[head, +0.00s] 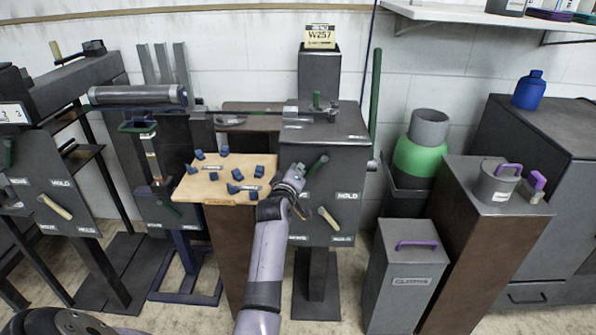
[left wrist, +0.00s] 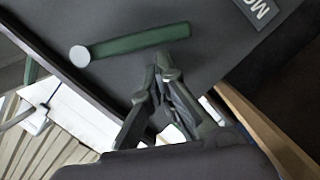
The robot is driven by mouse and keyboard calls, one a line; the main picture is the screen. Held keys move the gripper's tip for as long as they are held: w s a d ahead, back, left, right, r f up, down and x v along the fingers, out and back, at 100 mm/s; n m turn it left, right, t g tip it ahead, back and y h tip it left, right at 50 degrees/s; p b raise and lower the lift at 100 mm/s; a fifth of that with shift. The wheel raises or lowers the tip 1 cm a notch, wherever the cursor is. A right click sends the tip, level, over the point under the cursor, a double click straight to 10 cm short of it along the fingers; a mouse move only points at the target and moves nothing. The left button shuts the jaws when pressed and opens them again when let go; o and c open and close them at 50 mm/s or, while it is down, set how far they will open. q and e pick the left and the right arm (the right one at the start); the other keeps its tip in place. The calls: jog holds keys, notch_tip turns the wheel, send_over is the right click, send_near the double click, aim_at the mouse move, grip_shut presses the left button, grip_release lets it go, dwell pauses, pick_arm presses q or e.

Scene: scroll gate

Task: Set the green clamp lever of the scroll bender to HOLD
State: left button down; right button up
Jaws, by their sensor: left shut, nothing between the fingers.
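The scroll bender is a grey cabinet (head: 337,178) under a yellow W257 sign. Its green clamp lever (head: 318,164) is on the front panel, slanting up to the right in the head view, above and left of the upper HOLD label (head: 347,196). In the left wrist view the lever (left wrist: 135,43) is a green bar with a pale round end. My left gripper (head: 296,172) is at the panel's left side, beside the lever. Its shut, empty fingers (left wrist: 163,75) are close below the bar; I cannot tell whether they touch it. My right gripper is not in view.
A tan-handled lever (head: 328,218) sits lower on the same panel. A wooden board (head: 205,188) with several blue parts stands at the left. A similar machine (head: 55,170) is far left. A grey bin (head: 405,275) and a green cylinder (head: 418,160) stand right.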

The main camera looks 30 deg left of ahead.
pick_arm(q)
jog(key=shift+f, duration=0.15)
jog(key=shift+d, duration=0.1)
jog(key=shift+w+f+n, duration=0.1)
jog(key=shift+f+n, duration=0.15)
jog(key=shift+n, duration=0.25)
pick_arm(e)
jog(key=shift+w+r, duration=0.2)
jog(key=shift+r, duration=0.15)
